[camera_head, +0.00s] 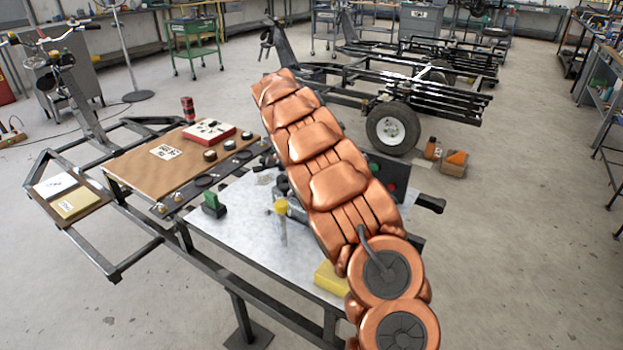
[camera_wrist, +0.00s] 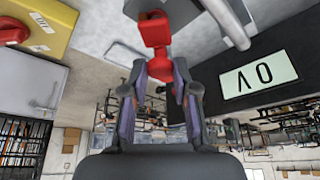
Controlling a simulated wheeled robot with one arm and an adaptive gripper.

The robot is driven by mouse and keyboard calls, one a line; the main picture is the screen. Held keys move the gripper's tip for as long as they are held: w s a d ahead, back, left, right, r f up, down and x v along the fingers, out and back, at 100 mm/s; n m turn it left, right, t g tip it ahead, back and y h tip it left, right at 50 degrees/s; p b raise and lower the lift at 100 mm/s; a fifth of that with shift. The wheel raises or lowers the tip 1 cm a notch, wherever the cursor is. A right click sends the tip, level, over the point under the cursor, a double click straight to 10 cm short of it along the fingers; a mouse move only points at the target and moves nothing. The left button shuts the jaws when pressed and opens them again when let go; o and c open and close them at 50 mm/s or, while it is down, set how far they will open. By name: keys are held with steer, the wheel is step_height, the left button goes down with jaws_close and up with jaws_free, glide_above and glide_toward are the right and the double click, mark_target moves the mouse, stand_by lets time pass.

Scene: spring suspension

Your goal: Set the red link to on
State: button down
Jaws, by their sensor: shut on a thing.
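The red link (camera_wrist: 155,31) shows at the top middle of the wrist view as a red block with a narrower red neck below it. My gripper (camera_wrist: 160,70) is shut on its lower red part, with a finger on each side. The fingers hide some of that part. In the head view my copper-coloured arm reaches across the metal-topped bench and covers much of the work area. I cannot make out the red link or the fingertips clearly there.
In the wrist view a yellow box (camera_wrist: 52,22) with a red knob (camera_wrist: 14,33) is at upper left. A dark panel with a pale label (camera_wrist: 260,75) is at right, near a grey rod (camera_wrist: 226,22). The bench top (camera_head: 240,235) holds a green-black piece (camera_head: 213,205) and a yellow-capped bottle (camera_head: 281,222).

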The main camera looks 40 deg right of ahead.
steer(key=shift+f, duration=0.1)
steer(key=c, duration=0.9)
jaws_free()
steer(key=shift+v, duration=6)
